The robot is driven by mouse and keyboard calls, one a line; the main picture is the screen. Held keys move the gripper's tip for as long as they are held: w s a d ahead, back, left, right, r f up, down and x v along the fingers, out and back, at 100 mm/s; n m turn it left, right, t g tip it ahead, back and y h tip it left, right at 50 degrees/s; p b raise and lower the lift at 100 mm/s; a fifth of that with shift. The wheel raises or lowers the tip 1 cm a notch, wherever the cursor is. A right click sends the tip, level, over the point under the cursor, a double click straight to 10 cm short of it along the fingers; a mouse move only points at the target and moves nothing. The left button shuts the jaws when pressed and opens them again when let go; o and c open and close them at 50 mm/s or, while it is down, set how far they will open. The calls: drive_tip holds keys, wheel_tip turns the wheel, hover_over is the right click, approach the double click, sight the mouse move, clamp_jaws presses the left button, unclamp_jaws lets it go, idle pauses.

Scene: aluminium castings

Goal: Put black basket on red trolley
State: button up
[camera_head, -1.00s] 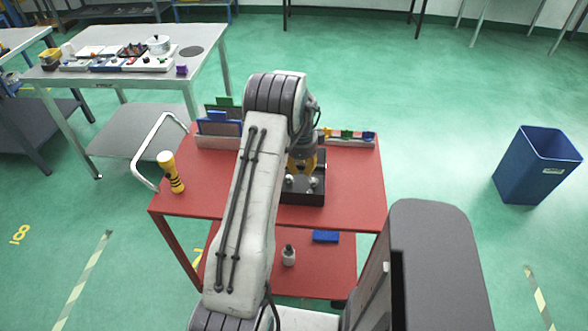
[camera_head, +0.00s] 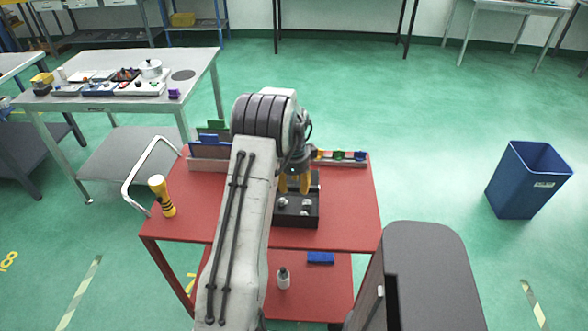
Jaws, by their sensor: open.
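The black basket (camera_head: 297,221) stands on the top shelf of the red trolley (camera_head: 345,205), near its middle. It holds small grey metal parts. My gripper (camera_head: 294,185) has yellow fingers that point down, apart, over the far part of the basket. The fingers hold nothing that I can see. My arm hides the left side of the basket and part of the trolley top.
A yellow-black flashlight (camera_head: 161,196) stands at the trolley's left. Folders (camera_head: 209,150) and a tray of coloured items (camera_head: 341,157) line its back edge. A blue block (camera_head: 320,258) and a small bottle (camera_head: 283,278) are on the lower shelf. A blue bin (camera_head: 528,180) stands right.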

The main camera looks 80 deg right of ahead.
drive_tip(key=shift+r+b, duration=0.35)
drive_tip(key=shift+b, duration=0.25)
wheel_tip(320, 180, up, 9)
drive_tip(key=b, duration=0.4)
drive_tip(key=w+a+r+n, duration=0.2)
drive_tip(key=w+a+n, duration=0.15)
drive_tip(key=w, duration=0.35)
drive_tip(key=w+a+r+n, duration=0.2)
drive_tip(key=w+a+n, duration=0.15)
drive_tip(key=w, duration=0.45)
drive_tip(key=w+a+r+n+t, duration=0.1)
drive_tip(key=w+a+r+n, duration=0.1)
drive_tip(key=w+a+n, duration=0.45)
drive_tip(key=w+a+r+n, duration=0.15)
drive_tip(key=w+a, duration=0.25)
drive_tip(key=a, duration=0.5)
drive_tip(key=w+a+n+t, duration=0.1)
drive_tip(key=w+a+n, duration=0.1)
drive_tip(key=a+n, duration=0.95)
drive_tip(key=s+a+f+n, duration=0.2)
drive_tip(key=s+a+n, duration=0.1)
drive_tip(key=a, duration=0.5)
drive_tip(key=s+a+f+n+t+y, duration=0.1)
drive_tip(key=s+a+n, duration=0.3)
drive_tip(key=a, duration=0.5)
drive_tip(key=shift+s+a+f+n+t, duration=0.2)
drive_tip(key=shift+a+f+n+t, duration=0.1)
drive_tip(key=shift+f+n, duration=0.45)
drive_tip(key=shift+r, duration=0.15)
